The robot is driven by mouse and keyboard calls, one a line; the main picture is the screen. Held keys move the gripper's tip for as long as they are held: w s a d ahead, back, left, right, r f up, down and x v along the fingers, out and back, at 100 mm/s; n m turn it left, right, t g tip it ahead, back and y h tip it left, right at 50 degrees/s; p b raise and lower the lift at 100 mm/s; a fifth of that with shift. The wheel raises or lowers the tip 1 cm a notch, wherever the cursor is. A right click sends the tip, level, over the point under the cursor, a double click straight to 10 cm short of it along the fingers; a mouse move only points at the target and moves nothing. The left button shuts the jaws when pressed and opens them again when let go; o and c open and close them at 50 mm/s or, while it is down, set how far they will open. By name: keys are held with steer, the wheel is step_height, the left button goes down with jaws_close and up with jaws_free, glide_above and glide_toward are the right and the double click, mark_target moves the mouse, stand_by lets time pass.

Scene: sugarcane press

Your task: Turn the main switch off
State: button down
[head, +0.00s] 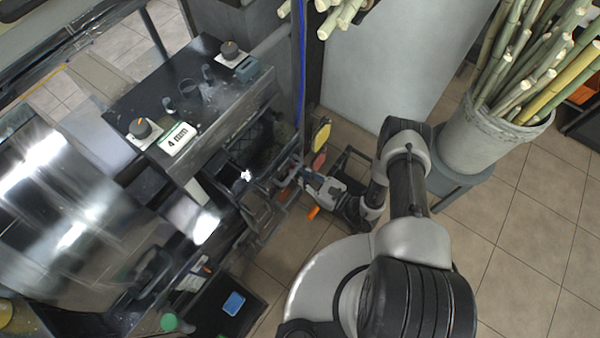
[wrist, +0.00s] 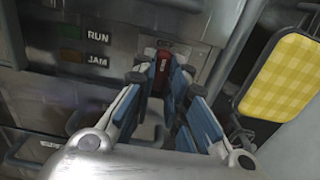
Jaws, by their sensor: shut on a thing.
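The main switch (wrist: 164,66) is a red handle on a grey metal panel, below a label that seems to read OFF and is partly shaded. In the wrist view my gripper (wrist: 160,82) has its blue-padded fingers on either side of the red handle, shut on it. The handle's lower part is hidden between the fingers. In the head view my gripper (head: 308,178) reaches left to the side of the machine. The switch itself is hidden there.
RUN (wrist: 98,37) and JAM (wrist: 97,61) labels sit left of the switch. A yellow checked pad (wrist: 286,75) hangs close on the right. In the head view, a grey bucket of cane (head: 490,140) stands right of my arm. Tiled floor (head: 530,240) is open at lower right.

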stand_by(0.3)
steer(key=c, duration=1.6)
jaws_free()
steer(key=shift+d, duration=0.1)
steer(key=v, duration=1.2)
